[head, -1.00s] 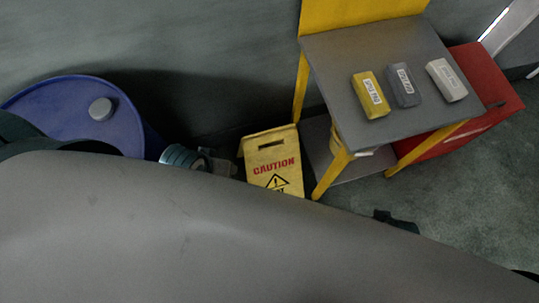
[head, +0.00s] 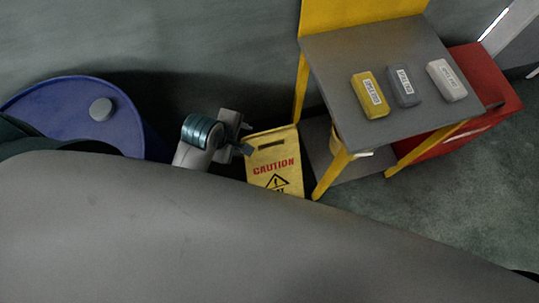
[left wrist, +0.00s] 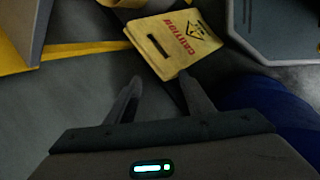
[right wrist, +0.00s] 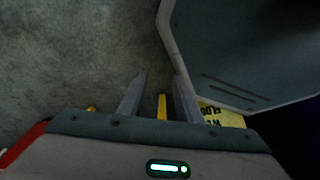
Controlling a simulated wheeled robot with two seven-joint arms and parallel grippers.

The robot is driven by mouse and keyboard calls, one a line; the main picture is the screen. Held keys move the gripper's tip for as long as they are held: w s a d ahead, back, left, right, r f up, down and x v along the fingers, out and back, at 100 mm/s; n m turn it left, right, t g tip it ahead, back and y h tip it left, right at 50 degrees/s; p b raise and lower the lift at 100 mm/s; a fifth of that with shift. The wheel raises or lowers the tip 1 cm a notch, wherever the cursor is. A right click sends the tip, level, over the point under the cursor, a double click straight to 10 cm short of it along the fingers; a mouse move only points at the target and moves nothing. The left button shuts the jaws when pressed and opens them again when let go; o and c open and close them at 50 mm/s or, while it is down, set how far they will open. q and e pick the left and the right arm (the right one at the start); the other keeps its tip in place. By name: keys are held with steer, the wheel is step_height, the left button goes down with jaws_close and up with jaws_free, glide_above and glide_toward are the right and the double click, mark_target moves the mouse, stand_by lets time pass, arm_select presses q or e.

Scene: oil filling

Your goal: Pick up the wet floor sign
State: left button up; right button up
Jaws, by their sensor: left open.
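The yellow wet floor sign (head: 275,168), with red CAUTION lettering and a black triangle, stands on the floor beside the table; its lower part is hidden behind my own body. My left gripper (head: 245,141) is open and empty at the sign's upper left edge. In the left wrist view the sign (left wrist: 172,42) lies just ahead of the left fingertips (left wrist: 160,80), not between them. My right gripper (right wrist: 158,80) is open and out of the head view. Part of the sign (right wrist: 221,116) shows beyond its right finger.
A yellow-legged table with a grey top (head: 350,50) carries a yellow block (head: 371,95), a grey block (head: 402,86) and a white block (head: 446,80). A red box (head: 480,65) stands to its right. A blue drum (head: 70,105) stands left. Floor at right is open.

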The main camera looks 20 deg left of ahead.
arm_select(q)
steer(key=w+n, duration=0.2)
steer(key=n, duration=0.1)
steer(key=w+d+n, duration=0.1)
steer(key=w+n, duration=0.1)
steer(key=n, duration=0.1)
steer(key=shift+w+d+h, duration=0.1)
steer(key=shift+d+h, duration=0.1)
steer(key=shift+h, duration=0.1)
arm_select(e)
steer(key=s+d+f, duration=0.2)
steer(key=s+f, duration=0.4)
steer(key=s, duration=0.4)
steer(key=shift+g, duration=0.3)
arm_select(q)
glide_above(267, 135)
steer(key=s, duration=0.2)
steer(key=f, duration=0.5)
steer(key=f+p, duration=0.1)
steer(key=f, duration=0.4)
steer(key=shift+w+a+f, duration=0.15)
steer(key=shift+a+f, duration=0.05)
steer(key=shift+f, duration=0.2)
arm_select(e)
steer(key=shift+r, duration=0.45)
arm_select(q)
steer(key=shift+f, duration=0.1)
